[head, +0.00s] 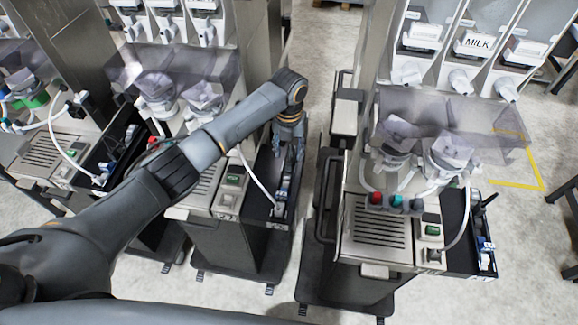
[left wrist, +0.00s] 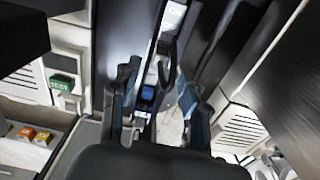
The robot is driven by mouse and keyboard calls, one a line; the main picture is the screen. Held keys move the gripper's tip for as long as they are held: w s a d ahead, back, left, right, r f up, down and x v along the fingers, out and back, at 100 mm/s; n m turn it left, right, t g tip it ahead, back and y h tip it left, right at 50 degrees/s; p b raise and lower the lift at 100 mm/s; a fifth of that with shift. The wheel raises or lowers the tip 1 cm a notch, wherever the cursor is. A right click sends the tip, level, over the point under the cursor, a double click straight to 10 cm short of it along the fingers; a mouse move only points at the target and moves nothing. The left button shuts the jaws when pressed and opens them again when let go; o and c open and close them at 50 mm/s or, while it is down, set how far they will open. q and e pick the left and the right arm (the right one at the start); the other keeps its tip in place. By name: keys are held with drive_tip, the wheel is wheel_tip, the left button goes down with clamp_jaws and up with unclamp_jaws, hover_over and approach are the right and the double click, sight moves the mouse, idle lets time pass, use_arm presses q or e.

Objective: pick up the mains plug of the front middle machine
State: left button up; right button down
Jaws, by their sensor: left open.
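The front middle machine (head: 232,182) has a narrow black side tray (head: 263,185). A white cable runs down from the machine to a small whitish piece, seemingly the mains plug (head: 278,210), near the tray's front end. My left gripper (head: 290,155) points down above the tray, behind that piece. In the left wrist view its two fingers (left wrist: 157,100) are spread, with a gap between them. A blue and white item (left wrist: 148,95) shows in the gap, lower down; I cannot tell whether the fingers touch anything. The plug is not clear in that view. My right gripper is not in view.
The right machine (head: 375,230) stands across a narrow floor gap (head: 308,110), with its own side tray (head: 478,235). The left machine (head: 45,150) stands beyond my arm. A green switch (left wrist: 62,82) lies left of the fingers in the wrist view.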

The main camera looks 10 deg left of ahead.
sight(289, 160)
use_arm(q)
wheel_tip(289, 160, down, 5)
drive_tip(key=b, duration=0.4)
drive_tip(key=shift+r, duration=0.1)
drive_tip(key=shift+c, duration=0.5)
clamp_jaws()
